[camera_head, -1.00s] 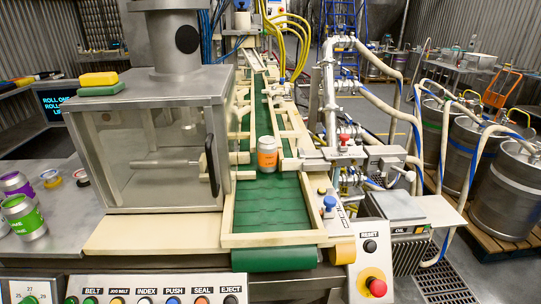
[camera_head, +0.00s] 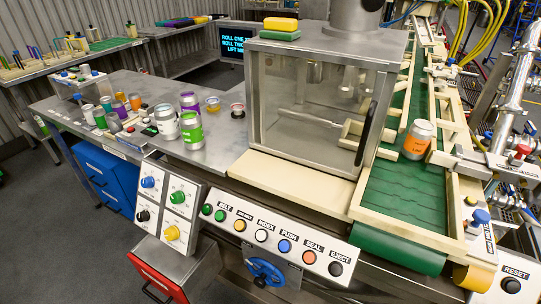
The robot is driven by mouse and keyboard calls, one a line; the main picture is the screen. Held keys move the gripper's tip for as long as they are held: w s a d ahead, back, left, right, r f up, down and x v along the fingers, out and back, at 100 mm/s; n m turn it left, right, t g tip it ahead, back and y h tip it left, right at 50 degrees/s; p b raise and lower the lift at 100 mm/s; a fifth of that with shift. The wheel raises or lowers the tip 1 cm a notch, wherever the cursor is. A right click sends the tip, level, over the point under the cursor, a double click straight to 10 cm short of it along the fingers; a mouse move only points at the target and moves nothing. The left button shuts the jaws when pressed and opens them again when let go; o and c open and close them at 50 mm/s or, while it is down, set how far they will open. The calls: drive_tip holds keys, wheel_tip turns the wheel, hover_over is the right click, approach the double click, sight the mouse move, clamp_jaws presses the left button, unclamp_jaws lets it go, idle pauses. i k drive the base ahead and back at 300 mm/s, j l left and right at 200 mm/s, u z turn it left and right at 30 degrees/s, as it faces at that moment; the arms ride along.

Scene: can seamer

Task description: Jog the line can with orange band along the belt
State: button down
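The can with the orange band (camera_head: 418,140) is silver. It stands upright on the green belt (camera_head: 408,205), close to the belt's right guide rail. The front panel carries a row of labelled buttons. White, blue, orange and black buttons follow to the right, for index, push, seal and eject. My gripper is not in view.
The seamer housing (camera_head: 300,110) with clear walls stands left of the belt. A steel table (camera_head: 150,95) at left holds several cans with green and purple bands. A blue handwheel (camera_head: 266,274) juts out below the panel. Dark floor (camera_head: 70,230) is clear at lower left.

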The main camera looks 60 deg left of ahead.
sight(239, 225)
drive_tip(key=u, duration=1.35)
